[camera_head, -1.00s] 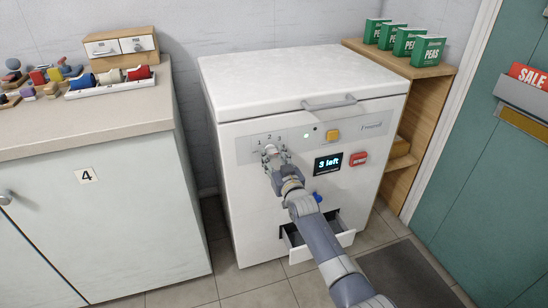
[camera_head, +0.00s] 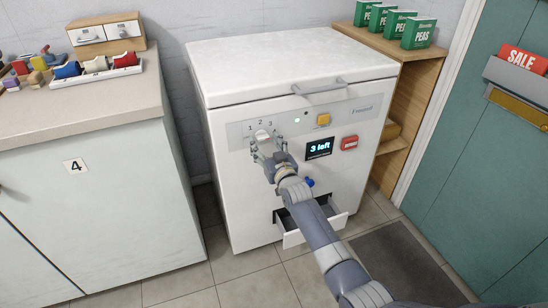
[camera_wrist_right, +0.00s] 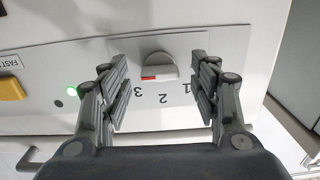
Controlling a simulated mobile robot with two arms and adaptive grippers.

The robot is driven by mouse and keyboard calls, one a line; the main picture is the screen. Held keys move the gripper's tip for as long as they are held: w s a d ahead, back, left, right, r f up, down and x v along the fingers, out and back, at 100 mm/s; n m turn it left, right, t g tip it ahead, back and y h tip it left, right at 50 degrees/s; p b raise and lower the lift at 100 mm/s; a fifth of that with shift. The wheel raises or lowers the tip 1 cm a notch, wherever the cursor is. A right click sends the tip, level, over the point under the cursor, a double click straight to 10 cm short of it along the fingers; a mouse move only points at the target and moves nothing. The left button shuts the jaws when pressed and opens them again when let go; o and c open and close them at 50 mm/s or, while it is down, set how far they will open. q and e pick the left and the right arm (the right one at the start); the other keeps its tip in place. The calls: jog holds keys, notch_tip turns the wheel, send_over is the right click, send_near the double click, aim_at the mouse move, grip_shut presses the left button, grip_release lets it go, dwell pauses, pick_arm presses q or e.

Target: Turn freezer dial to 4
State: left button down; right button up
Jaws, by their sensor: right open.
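The freezer (camera_head: 235,175) is a white chest with a control panel on its front. No 4 can be made out. My right gripper (camera_wrist_right: 160,80) is open, its fingers on either side of the dial with gaps on both sides. In the head view my right gripper (camera_head: 265,146) is in front of the panel, partly covering the dial. My left gripper is out of view.
Right of the dial are a green light (camera_head: 297,120), yellow button (camera_head: 323,120), display (camera_head: 319,148) reading "3 left" and red button (camera_head: 349,142). An open drawer (camera_head: 308,230) juts out below. A counter (camera_head: 90,110) stands left, a wooden shelf (camera_head: 400,110) right.

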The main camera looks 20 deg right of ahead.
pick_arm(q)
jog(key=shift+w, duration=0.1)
pick_arm(e)
jog(key=s, duration=1.1)
jog(key=shift+d, duration=0.2)
jog(key=shift+f, duration=0.1)
jog(key=s+a+f+n+g, duration=0.25)
jog(key=s+f+g, duration=0.95)
jog(key=s+f, duration=1.65)
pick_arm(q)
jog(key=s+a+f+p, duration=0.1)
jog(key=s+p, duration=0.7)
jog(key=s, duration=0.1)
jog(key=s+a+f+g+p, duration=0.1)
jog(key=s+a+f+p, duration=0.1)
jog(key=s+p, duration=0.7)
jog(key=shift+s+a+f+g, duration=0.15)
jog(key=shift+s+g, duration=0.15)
pick_arm(e)
jog(key=s+d+f+g, duration=0.1)
jog(key=s+f, duration=0.2)
jog(key=s, duration=0.6)
jog(key=s+d+f+g, duration=0.1)
jog(key=s+f+g, duration=0.1)
jog(key=s, duration=0.8)
jog(key=s+d+f+g, duration=0.1)
jog(key=s+f, duration=0.3)
jog(key=s, duration=0.6)
jog(key=shift+g+h, duration=0.3)
jog(key=shift+g, duration=0.2)
